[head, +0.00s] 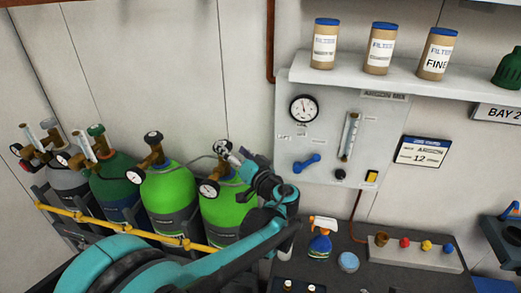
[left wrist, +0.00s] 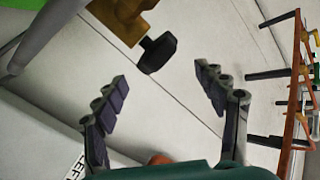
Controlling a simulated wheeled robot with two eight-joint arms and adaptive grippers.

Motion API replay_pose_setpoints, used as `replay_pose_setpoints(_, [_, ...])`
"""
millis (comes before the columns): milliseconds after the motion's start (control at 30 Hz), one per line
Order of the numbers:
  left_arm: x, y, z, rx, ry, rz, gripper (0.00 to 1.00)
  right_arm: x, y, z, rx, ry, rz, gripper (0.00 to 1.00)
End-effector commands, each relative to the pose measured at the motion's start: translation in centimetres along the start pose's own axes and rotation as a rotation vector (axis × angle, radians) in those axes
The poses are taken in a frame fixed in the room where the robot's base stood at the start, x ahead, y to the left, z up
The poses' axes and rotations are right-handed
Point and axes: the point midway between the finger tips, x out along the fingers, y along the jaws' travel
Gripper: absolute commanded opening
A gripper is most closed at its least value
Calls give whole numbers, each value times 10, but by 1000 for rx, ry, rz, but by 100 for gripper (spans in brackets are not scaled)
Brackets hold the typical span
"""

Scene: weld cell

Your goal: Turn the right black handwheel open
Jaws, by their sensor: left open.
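Two bright green cylinders stand side by side in the head view, each with a brass valve. The right black handwheel (head: 222,146) tops the valve of the right green cylinder (head: 222,210), partly hidden by my left gripper (head: 232,157). The left green cylinder's black handwheel (head: 153,136) is clear of it. In the left wrist view, a black handwheel (left wrist: 158,53) on a brass valve body (left wrist: 118,18) shows just beyond and between the fingertips of my left gripper (left wrist: 162,78). The fingers are spread wide, with nothing between them and no visible contact. My right gripper is not seen.
A yellow rail (head: 130,229) runs in front of the cylinders. Darker cylinders (head: 112,180) stand at left. A grey gauge panel (head: 330,165) is close on the right. A bench (head: 345,275) with a spray bottle (head: 321,240) lies below it.

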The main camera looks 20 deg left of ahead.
Motion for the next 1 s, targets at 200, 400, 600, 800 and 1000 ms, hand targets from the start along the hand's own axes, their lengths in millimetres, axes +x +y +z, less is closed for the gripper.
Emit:
replay_pose_setpoints(200, [9, 9, -12, 315, -63, -71, 72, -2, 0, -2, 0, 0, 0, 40])
replay_pose_setpoints(400, [14, 17, -21, 607, -141, -119, 72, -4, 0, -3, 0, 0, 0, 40])
replay_pose_setpoints(600, [15, 25, -28, 898, -237, -147, 72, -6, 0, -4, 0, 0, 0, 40])
replay_pose_setpoints(800, [13, 34, -33, 1185, -348, -150, 72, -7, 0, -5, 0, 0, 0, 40])
replay_pose_setpoints(1000, [9, 43, -36, 1465, -472, -125, 72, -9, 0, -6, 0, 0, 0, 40])
